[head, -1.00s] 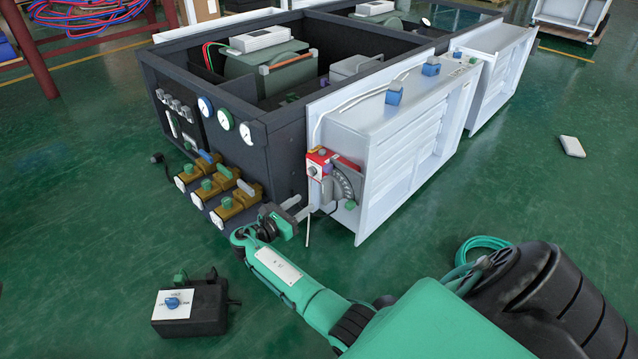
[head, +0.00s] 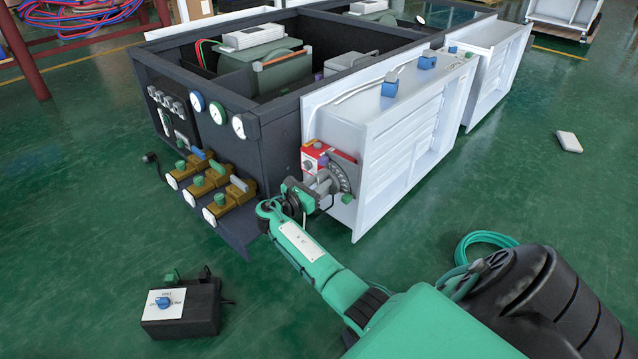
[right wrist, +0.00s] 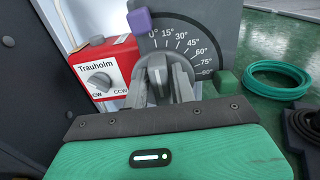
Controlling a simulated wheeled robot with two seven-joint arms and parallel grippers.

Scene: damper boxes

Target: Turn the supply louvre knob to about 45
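The supply louvre knob (right wrist: 157,68) is a grey bar knob on a dark dial plate (right wrist: 197,22) marked from 0° upward in 15° steps. The knob points near the 0° end, left of the 45 mark. A purple block (right wrist: 139,20) and a green block (right wrist: 226,82) sit at the two ends of the scale. My right gripper (right wrist: 160,82) is at the dial, with one finger on each side of the knob. Whether the fingers press on it I cannot tell. In the head view my right gripper (head: 316,190) covers the knob. My left gripper is not in view.
A red Trauholm box (right wrist: 101,72) with its own grey knob is close left of the dial. The white louvre box (head: 375,170) and dark cabinet (head: 275,160) stand around it. A black switch box (head: 190,308) and green hose (right wrist: 277,78) lie on the floor.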

